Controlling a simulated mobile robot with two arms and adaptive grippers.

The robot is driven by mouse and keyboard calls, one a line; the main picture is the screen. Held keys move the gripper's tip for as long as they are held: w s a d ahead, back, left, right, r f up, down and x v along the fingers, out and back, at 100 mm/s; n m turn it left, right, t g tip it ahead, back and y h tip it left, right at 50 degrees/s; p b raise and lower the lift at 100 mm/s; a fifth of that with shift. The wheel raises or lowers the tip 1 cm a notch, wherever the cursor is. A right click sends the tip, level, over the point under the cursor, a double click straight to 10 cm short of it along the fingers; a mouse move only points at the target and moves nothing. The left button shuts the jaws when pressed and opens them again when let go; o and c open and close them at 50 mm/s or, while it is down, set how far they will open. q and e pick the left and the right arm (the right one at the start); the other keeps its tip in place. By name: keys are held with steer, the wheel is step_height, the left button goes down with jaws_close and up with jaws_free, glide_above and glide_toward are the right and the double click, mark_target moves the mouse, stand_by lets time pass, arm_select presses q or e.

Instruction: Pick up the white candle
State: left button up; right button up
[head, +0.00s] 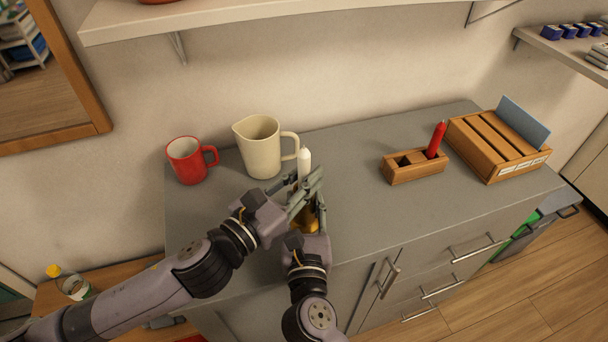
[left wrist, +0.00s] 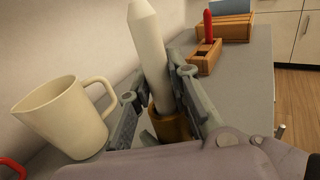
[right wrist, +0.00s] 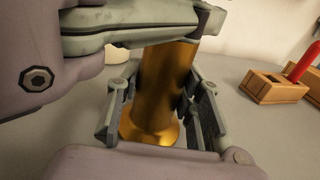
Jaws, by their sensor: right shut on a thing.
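The white candle (head: 304,160) stands upright in a brass candle holder (head: 305,219) near the front of the grey counter. The candle also shows large in the left wrist view (left wrist: 150,55), its lower end in the holder. My left gripper (head: 311,187) is open, with one finger on each side of the candle; a gap shows on the left side. My right gripper (right wrist: 160,103) is shut on the brass holder (right wrist: 166,80), low on its body. In the head view the grippers hide much of the holder. In the right wrist view my left gripper hides the candle.
A cream jug (head: 258,150) and a red mug (head: 187,162) stand behind and left on the counter (head: 345,205). A wooden block holding a red candle (head: 437,138) and a wooden organizer (head: 490,147) stand right. A shelf (head: 220,14) hangs above.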

mark_target(304, 149)
arm_select(q)
jaws_close()
step_height(304, 149, up, 10)
stand_by(0.6)
arm_select(e)
steer(key=o, duration=1.3)
steer(key=shift+o, duration=0.2)
